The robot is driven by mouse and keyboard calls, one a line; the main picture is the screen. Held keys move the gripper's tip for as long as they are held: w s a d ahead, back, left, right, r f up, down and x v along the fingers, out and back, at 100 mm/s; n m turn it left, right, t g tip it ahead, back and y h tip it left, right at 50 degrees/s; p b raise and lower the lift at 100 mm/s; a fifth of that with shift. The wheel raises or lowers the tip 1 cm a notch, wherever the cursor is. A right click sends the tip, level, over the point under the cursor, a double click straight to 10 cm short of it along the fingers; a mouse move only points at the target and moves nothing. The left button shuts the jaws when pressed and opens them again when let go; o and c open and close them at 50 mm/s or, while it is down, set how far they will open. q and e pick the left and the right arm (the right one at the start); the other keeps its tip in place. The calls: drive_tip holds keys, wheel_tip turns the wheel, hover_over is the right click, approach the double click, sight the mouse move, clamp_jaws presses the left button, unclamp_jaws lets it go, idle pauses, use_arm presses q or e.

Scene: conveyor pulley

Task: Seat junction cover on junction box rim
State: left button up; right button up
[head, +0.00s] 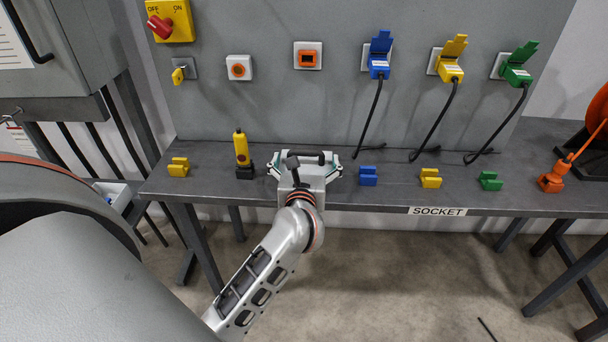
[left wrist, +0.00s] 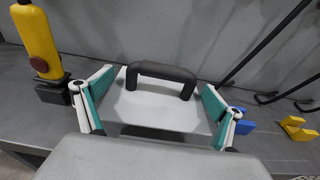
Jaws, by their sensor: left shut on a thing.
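The junction cover (left wrist: 150,110) is a light grey plate with a black bar handle (left wrist: 163,72) on its top. My left gripper (left wrist: 156,108) has its teal-padded fingers spread wide and shut on the cover's two opposite sides. In the head view the left gripper (head: 306,165) is over the grey bench, between the yellow pendant and the blue block, and mostly covers the plate. The black handle (head: 312,157) shows there beyond the wrist. I cannot make out a junction box or its rim; whether the cover touches anything beneath is hidden. My right gripper is not in view.
A yellow pendant (head: 241,149) stands close left of the gripper. A blue block (head: 368,176) lies right, with yellow (head: 430,178) and green (head: 490,181) blocks farther right. Black cables hang behind to the bench (head: 345,196). A yellow block (head: 178,167) lies far left.

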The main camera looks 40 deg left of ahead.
sight(306, 150)
use_arm(q)
drive_tip(key=shift+r+p, duration=0.4)
drive_tip(key=shift+r, duration=0.4)
drive_tip(key=shift+r+p, duration=0.3)
drive_tip(key=shift+r, duration=0.05)
drive_tip(key=shift+r+p, duration=0.8)
drive_tip(key=shift+r, duration=0.15)
drive_tip(key=shift+r+p, duration=0.55)
drive_tip(key=shift+r, duration=0.05)
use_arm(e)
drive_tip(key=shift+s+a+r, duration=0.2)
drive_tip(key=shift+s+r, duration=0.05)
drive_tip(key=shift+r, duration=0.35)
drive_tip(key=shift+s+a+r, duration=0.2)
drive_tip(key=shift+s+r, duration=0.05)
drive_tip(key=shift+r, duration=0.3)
